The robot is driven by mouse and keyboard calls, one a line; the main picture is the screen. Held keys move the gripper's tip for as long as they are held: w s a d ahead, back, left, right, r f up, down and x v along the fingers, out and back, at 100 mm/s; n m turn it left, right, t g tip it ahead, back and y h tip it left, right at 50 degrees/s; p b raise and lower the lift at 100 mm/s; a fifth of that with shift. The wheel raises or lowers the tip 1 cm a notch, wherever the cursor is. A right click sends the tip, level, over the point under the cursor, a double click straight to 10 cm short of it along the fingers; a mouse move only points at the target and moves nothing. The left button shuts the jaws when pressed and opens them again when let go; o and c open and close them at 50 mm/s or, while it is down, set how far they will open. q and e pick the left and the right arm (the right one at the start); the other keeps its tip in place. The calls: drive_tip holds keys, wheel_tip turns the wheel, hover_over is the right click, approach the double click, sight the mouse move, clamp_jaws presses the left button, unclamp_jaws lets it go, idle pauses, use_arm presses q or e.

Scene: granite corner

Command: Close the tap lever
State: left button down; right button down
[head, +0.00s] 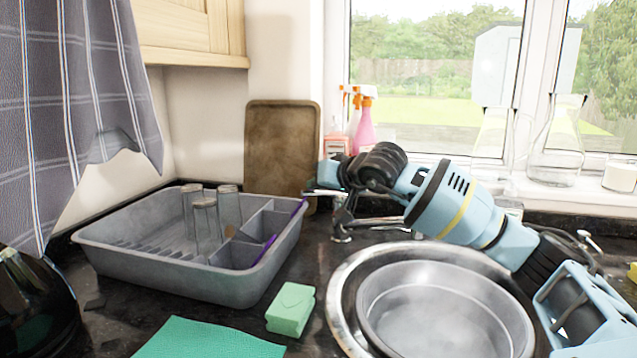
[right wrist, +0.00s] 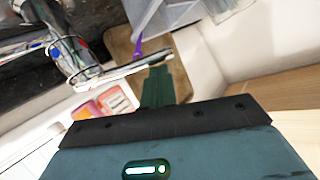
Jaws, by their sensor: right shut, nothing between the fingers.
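The metal tap (head: 343,222) stands behind the round sink, partly hidden by my right arm. Its chrome lever (head: 322,192) sticks out to the left near the top. My right gripper (head: 328,174) is at the lever, its fingers mostly hidden behind my wrist. In the right wrist view the tap body (right wrist: 72,55) is at upper left, and the lever (right wrist: 122,72) reaches right to beside the fingertips. The dark green fingers (right wrist: 158,85) are shut together with nothing between them. I cannot tell whether they touch the lever. My left gripper is not in view.
A grey dish rack (head: 180,275) with glasses stands left of the tap. A brown board (head: 282,150) and spray bottles (head: 364,125) stand behind. A metal bowl (head: 440,310) sits in the sink. A green sponge (head: 291,309) and green cloth (head: 205,340) lie in front.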

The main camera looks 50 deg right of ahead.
drive_tip(key=b+v, duration=0.2)
drive_tip(key=v, duration=0.5)
drive_tip(key=shift+s, duration=0.4)
idle(0.3)
